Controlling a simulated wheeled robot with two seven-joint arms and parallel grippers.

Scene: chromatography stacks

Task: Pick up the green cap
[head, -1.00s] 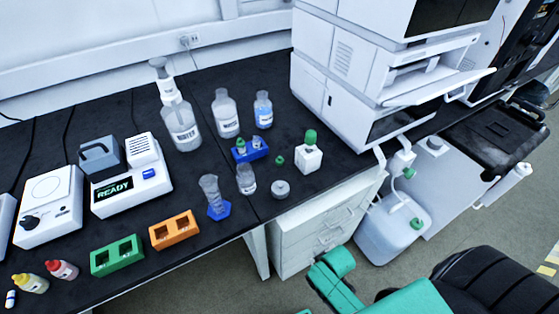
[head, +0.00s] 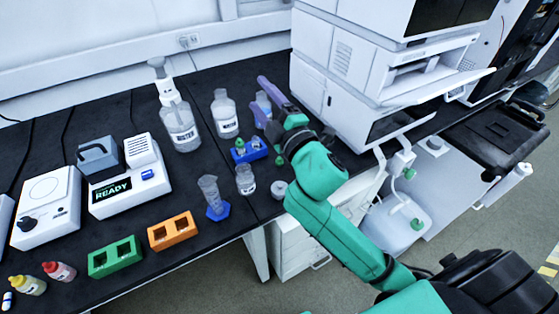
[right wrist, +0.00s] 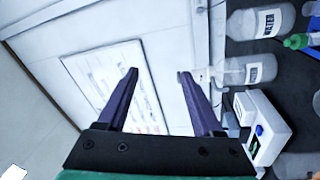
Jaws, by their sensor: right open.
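My right gripper (head: 258,95) is open, its purple fingers apart and raised over the back of the bench near the blue-liquid bottle (head: 264,103). In the right wrist view the open gripper (right wrist: 158,73) has nothing between its fingers and faces the wall. A green-topped item (head: 240,143) sits in the blue rack (head: 253,157). A green top (right wrist: 297,41) shows at the right wrist view's edge. My left gripper is not in view.
A glass jar (head: 245,180), a grey round lid (head: 279,189) and a cylinder with a blue base (head: 217,211) stand near the bench front. Labelled bottles (head: 225,118) stand behind. The white instrument stack (head: 340,85) rises close to the right.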

